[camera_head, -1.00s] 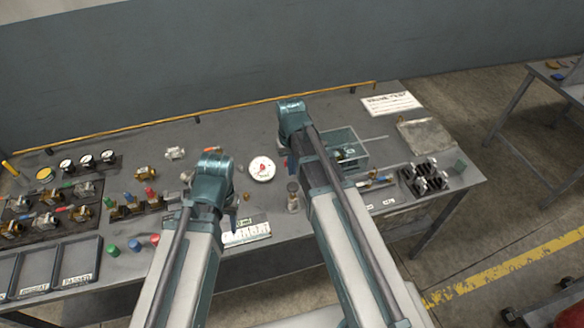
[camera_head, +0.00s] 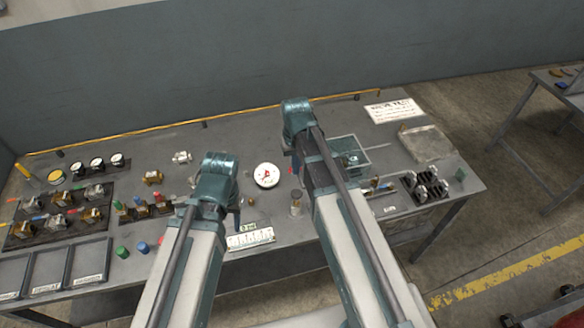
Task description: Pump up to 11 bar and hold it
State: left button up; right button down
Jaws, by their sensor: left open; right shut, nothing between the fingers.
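A round white pressure gauge (camera_head: 266,175) with a red mark stands on the grey bench between my two arms; its reading is too small to tell. My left gripper (camera_head: 238,217) hangs to the lower left of the gauge, mostly hidden behind its own wrist; it is open, with nothing seen in it. My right gripper (camera_head: 296,164) is shut and empty, pointing down just right of the gauge, partly hidden by its arm. I cannot make out a pump handle.
A small capped jar (camera_head: 296,204) stands between the arms. A printed card (camera_head: 250,238) lies at the front edge. Valves, small gauges and trays (camera_head: 45,272) fill the left. A flat tray (camera_head: 427,144) and black rack (camera_head: 424,187) are at right. The back middle is clear.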

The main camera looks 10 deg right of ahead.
aim_at(296, 193)
notch_tip(296, 193, up, 3)
jog(key=p, duration=0.3)
jog(key=shift+r, duration=0.2)
jog(key=shift+f, duration=0.1)
notch_tip(296, 193, down, 14)
jog(key=b, duration=1.3)
jog(key=shift+b, duration=0.35)
